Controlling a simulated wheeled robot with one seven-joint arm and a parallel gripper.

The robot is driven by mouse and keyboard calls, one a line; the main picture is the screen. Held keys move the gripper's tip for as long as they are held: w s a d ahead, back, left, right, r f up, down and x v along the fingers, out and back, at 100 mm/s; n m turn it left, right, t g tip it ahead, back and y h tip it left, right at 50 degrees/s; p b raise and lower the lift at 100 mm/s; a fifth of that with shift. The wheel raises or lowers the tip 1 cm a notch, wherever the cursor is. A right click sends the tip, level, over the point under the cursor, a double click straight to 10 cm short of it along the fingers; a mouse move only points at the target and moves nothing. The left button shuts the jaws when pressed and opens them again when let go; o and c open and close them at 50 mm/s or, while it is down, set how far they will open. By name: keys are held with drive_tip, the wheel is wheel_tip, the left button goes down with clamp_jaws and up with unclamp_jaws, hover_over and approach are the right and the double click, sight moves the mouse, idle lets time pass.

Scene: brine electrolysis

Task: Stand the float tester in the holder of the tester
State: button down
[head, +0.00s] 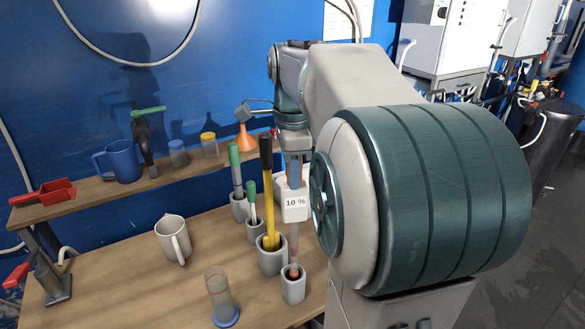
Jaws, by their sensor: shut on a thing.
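My gripper (293,157) hangs below the arm's end, pointing down above the table, largely hidden by its own wrist. It is shut on the float tester, a slim upright tube with a reddish lower end (293,270). That lower end shows at the mouth of a small grey cup, the holder of the tester (293,288), at the front of the row of holders. I cannot tell how deep the tip sits in the cup. A white piece marked "10 %" (295,202) shows across the tube's middle stretch.
Grey holders with a yellow-handled tool (271,242) and green-handled tools (236,170) stand close on the left. A clear cylinder with blue foot (220,295) and a pale jug (173,238) stand farther left. A shelf behind carries a blue mug (121,160). The table's left part is mostly free.

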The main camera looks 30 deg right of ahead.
sight(293, 201)
drive_tip(key=shift+f+b, duration=2.6)
drive_tip(key=shift+f, duration=1.3)
drive_tip(key=c, duration=1.1)
unclamp_jaws()
drive_tip(key=shift+o, duration=0.2)
wheel_tip(293, 201, up, 14)
drive_tip(key=shift+f+p, duration=0.15)
drive_tip(key=shift+p, duration=0.35)
